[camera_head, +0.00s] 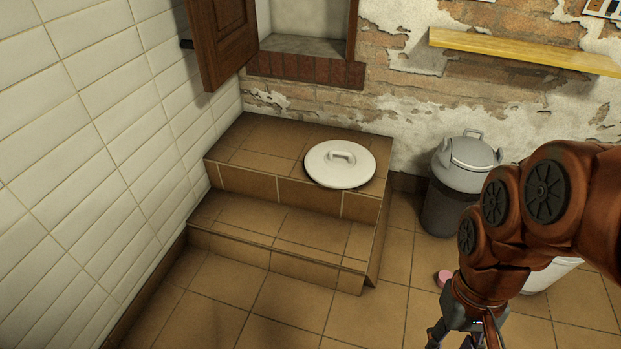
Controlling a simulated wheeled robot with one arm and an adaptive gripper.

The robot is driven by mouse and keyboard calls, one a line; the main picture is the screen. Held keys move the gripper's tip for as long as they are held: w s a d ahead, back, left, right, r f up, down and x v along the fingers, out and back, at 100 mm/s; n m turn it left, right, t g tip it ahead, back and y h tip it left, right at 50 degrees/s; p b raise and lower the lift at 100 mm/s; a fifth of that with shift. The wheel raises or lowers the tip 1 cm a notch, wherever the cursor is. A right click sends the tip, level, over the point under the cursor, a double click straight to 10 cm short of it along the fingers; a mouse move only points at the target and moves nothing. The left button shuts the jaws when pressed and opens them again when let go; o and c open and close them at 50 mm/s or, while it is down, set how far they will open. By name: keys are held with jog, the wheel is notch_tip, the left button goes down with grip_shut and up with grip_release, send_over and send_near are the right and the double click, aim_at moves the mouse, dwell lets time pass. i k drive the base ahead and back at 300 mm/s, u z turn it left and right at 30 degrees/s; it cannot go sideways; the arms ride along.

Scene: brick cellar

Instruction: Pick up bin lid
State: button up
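A round white bin lid (340,164) with a raised handle on top lies flat on the upper tiled step, overhanging its front right part a little. My gripper (436,340) is at the bottom edge of the view, low and to the right of the steps, well apart from the lid. Only part of it shows, so its fingers cannot be made out. A white container (550,274), perhaps the bin, stands on the floor at the right, mostly hidden behind my orange arm.
A grey bin with its own handled lid (468,152) stands by the back wall, right of the tiled steps (275,228). A pink object (444,277) lies on the floor. A yellow shelf (520,52) and an open wooden shutter (222,40) are above. The front floor is clear.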

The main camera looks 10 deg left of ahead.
aim_at(340, 164)
jog(key=u, duration=0.4)
jog(key=k, duration=0.85)
jog(key=z, duration=0.55)
jog(key=i, duration=0.8)
jog(key=z, duration=0.55)
jog(key=i, duration=0.8)
jog(key=u, duration=1.05)
jog(key=i, duration=0.65)
jog(key=u, duration=0.75)
